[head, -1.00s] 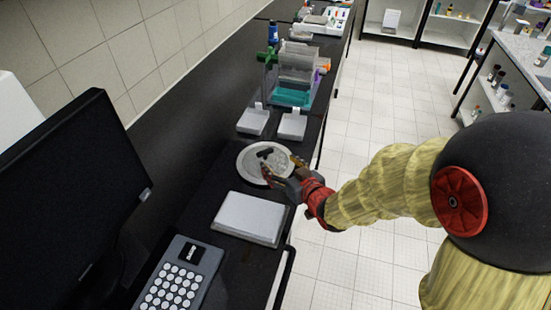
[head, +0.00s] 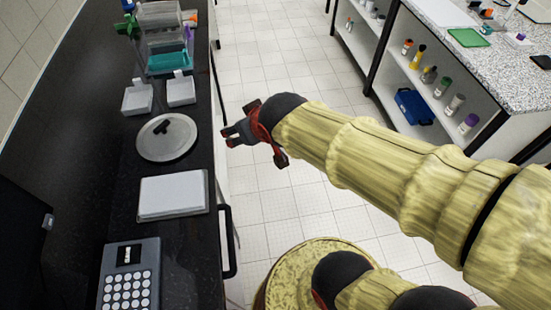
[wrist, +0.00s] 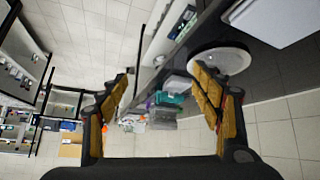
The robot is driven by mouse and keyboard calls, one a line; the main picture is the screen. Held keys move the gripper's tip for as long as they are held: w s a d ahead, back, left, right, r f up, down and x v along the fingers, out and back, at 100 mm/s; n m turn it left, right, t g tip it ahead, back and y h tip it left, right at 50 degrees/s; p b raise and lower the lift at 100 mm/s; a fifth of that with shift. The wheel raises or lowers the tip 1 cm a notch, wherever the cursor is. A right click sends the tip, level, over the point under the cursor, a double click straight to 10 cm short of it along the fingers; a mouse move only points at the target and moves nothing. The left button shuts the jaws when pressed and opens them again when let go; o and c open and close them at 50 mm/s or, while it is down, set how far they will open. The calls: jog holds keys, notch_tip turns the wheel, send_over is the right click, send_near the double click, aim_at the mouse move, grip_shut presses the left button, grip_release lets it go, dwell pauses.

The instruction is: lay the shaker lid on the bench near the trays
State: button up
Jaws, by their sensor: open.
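The shaker lid (head: 168,148) is a round grey disc with a dark handle on top. It lies flat on the black bench (head: 75,160), just in front of two small white trays (head: 137,98) (head: 180,92). In the wrist view the lid (wrist: 232,58) shows partly behind one finger. My gripper (head: 227,137) is open and empty, to the right of the lid and clear of it, beyond the bench's edge in the head view. Its two padded fingers stand wide apart in the wrist view (wrist: 163,85).
A flat white-topped device (head: 172,195) and a keypad unit (head: 130,278) lie nearer on the bench. A rack with a teal tray (head: 168,62) stands behind the white trays. A dark rail (head: 228,240) runs along the bench front.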

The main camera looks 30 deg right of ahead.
jog(key=s+r+m+g, duration=0.1)
jog(key=s+r+g, duration=0.1)
jog(key=s, duration=1.1)
jog(key=shift+s+d+g, duration=0.2)
jog(key=shift+s+g, duration=0.15)
jog(key=shift+g, duration=0.05)
jog(key=shift+r, duration=0.1)
jog(key=shift+c, duration=0.5)
